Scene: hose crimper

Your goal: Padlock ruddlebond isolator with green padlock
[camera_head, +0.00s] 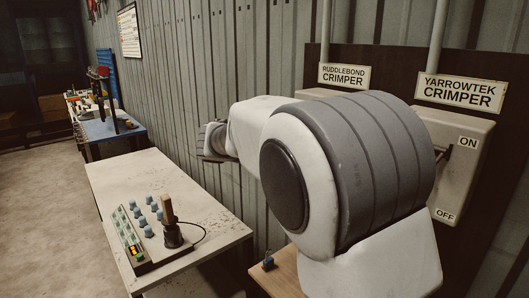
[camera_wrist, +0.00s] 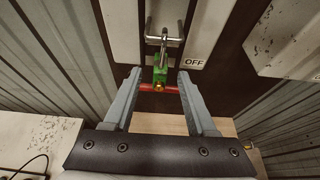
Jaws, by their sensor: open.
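In the wrist view a green padlock (camera_wrist: 160,75) hangs upright just below the metal lever (camera_wrist: 164,40) of a grey isolator box (camera_wrist: 196,22). Whether its shackle is closed I cannot tell. A red bar with a brass-coloured middle (camera_wrist: 158,89) lies across the padlock's lower end. The OFF label (camera_wrist: 193,63) is just right of the padlock. My gripper (camera_wrist: 159,75) is open, with one finger on each side of the padlock and gaps visible. In the head view the RUDDLEBOND CRIMPER sign (camera_head: 343,76) shows; my arm hides most of the box below it.
The Yarrowtek isolator (camera_head: 468,160) is at right, its lever near ON. A small blue object (camera_head: 268,262) stands on a wooden shelf (camera_head: 283,266). A pale table (camera_head: 190,185) holds a control panel (camera_head: 135,235) and a dark upright device (camera_head: 172,235). The corrugated wall (camera_head: 225,60) is close behind.

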